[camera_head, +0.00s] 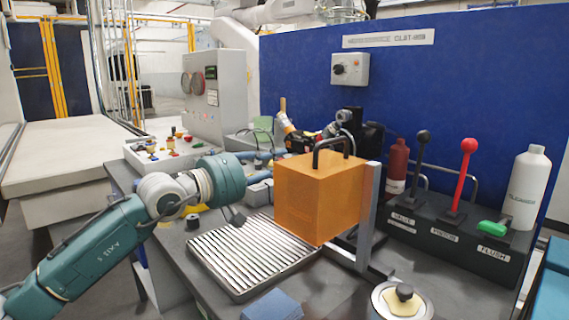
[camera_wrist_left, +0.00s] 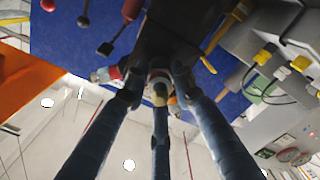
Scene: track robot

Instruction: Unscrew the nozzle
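My left arm reaches in from the left in the head view, and my left gripper (camera_head: 258,188) points to the right across the bench. Its fingertips are hidden behind an orange box. In the left wrist view, the three long fingers of the left gripper (camera_wrist_left: 158,92) reach up towards a small beige and dark part (camera_wrist_left: 160,96), which may be the nozzle. Whether they touch it cannot be told. In the head view, a black, silver and orange fixture (camera_head: 345,117) stands behind the box, and I cannot clearly pick out a nozzle on it. My right gripper is out of view.
The orange box (camera_head: 318,200) with a black handle blocks the view at the bench's middle. A ribbed metal tray (camera_head: 240,258) lies left of it. A lever panel (camera_head: 445,240), a red bottle (camera_head: 397,165) and a white bottle (camera_head: 527,187) stand right, before a blue wall (camera_head: 480,90).

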